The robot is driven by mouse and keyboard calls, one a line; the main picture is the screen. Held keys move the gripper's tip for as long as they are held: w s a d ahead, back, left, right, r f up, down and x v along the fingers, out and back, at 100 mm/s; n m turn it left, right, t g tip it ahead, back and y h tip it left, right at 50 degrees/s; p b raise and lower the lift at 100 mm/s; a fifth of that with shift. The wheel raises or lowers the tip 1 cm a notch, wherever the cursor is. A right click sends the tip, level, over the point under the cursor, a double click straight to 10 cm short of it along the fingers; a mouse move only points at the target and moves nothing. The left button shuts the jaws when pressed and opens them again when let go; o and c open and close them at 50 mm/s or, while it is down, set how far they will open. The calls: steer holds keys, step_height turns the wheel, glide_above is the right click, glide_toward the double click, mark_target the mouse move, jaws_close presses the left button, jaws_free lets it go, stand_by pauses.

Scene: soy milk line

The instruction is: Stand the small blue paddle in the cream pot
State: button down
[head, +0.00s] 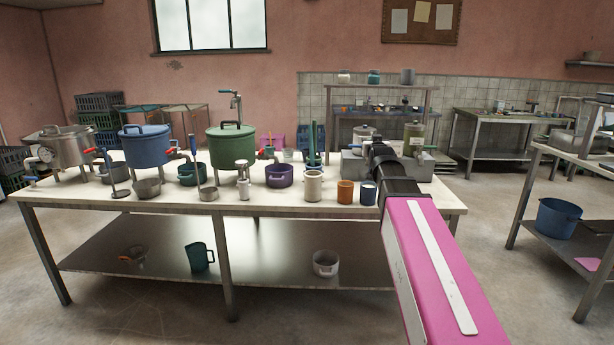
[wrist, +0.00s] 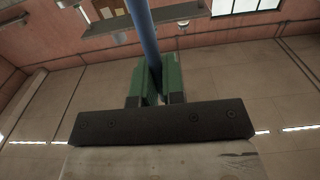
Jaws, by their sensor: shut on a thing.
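In the wrist view my gripper (wrist: 160,88) has green fingers shut on a blue shaft (wrist: 142,32), which I take to be the small blue paddle. The shaft runs out of the top of that view, and its far end is out of sight. In the head view the gripper is hidden beyond my arm's black joint, and I cannot make out the held paddle. A cream cylindrical pot (head: 313,187) stands upright at the table's front edge. A whitish low pot (head: 325,264) sits on the lower shelf; I cannot tell which is meant.
Right of the cream cylinder stand an orange jar (head: 346,192) and a dark blue jar (head: 368,193); left is a purple pot (head: 279,176). An upright green-and-blue item (head: 313,150) is behind. Large blue (head: 146,145) and green (head: 231,146) pots stand at left.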

stand_by(0.4)
steer(key=shift+r, duration=3.5)
steer(key=shift+w, duration=0.1)
